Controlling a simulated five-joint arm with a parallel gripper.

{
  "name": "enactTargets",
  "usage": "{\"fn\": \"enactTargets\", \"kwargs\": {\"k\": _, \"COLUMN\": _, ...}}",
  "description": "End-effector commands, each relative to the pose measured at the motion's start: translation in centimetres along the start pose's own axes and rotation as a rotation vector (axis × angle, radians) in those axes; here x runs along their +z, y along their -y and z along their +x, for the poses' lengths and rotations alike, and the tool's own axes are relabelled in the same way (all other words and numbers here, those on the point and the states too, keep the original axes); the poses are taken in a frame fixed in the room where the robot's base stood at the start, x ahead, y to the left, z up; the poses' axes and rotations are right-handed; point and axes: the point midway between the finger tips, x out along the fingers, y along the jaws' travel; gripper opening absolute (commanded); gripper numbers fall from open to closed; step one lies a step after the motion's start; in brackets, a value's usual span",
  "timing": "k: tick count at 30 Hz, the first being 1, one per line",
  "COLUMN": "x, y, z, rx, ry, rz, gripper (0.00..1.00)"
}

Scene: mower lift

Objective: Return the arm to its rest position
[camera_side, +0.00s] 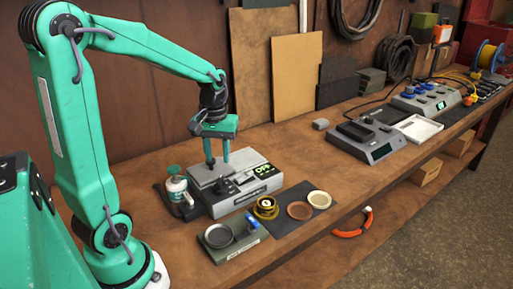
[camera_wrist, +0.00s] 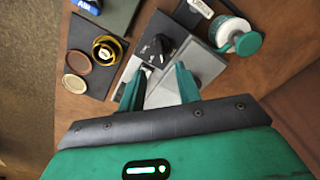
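My arm is teal and bends over the bench from the left in the side view. My gripper (camera_side: 218,160) points down just above the grey device (camera_side: 235,190) with a green-lit display. In the wrist view, my gripper's two teal fingers (camera_wrist: 160,72) stand apart, with the device's pale flat plate (camera_wrist: 192,72) showing between and beyond them. I see nothing held between the fingers. The side view does not clearly show whether the fingertips touch the device.
A white bottle with a green top (camera_side: 176,188) stands left of the device. In front are a round dish on a scale (camera_side: 218,237), a brass-coloured cup (camera_side: 265,207) and two discs on a dark mat (camera_side: 290,222). More devices (camera_side: 370,135) stand farther right. Bare bench lies between.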

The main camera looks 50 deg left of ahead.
Motion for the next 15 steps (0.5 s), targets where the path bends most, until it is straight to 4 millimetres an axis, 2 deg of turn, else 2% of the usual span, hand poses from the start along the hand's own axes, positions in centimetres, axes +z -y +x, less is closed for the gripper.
{"fn": "enactTargets", "kwargs": {"k": 15, "x": 0.36, "y": -0.18, "z": -0.52, "rx": 0.005, "ry": -0.012, "rz": 0.02, "gripper": 0.34}}
